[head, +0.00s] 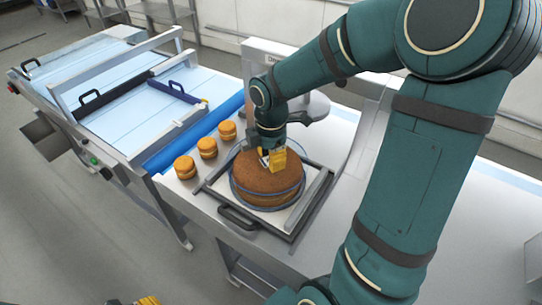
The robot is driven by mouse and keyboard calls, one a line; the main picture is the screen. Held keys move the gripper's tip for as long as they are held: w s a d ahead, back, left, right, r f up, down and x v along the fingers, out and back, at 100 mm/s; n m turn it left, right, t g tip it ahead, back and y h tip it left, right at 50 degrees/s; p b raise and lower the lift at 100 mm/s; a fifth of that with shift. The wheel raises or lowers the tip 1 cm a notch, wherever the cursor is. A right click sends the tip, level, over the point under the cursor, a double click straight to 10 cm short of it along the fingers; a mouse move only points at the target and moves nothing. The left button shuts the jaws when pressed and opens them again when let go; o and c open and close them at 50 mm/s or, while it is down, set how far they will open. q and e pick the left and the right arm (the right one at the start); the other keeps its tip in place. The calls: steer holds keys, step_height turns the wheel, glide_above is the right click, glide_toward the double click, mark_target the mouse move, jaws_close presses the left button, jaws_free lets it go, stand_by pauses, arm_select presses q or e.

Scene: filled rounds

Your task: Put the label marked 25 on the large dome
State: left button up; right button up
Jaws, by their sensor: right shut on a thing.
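A large round brown filled cake (262,180) sits on a tray with a dark front handle. A clear, blue-edged outline around it looks like the large dome (234,180). My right gripper (271,160) reaches down over the top of the cake, its yellow fingers shut on a small white piece (263,154), likely the label. No number on it can be read. I cannot tell whether the piece touches the dome. At the bottom edge, a yellow tip of my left gripper (148,300) just shows; the rest is out of frame.
Three small filled rounds (207,148) stand left of the tray (290,220). A machine with a light blue bed (130,110) and raised bars is at the left. A round grey plate (315,106) is behind my gripper. The counter at far right is mostly clear.

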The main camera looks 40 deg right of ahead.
steer(key=shift+f, duration=0.15)
steer(key=o, duration=1.4)
steer(key=shift+c, duration=0.2)
steer(key=shift+r+p, duration=2.2)
steer(key=shift+r, duration=0.35)
steer(key=shift+r+p, duration=0.55)
steer(key=shift+r, duration=0.45)
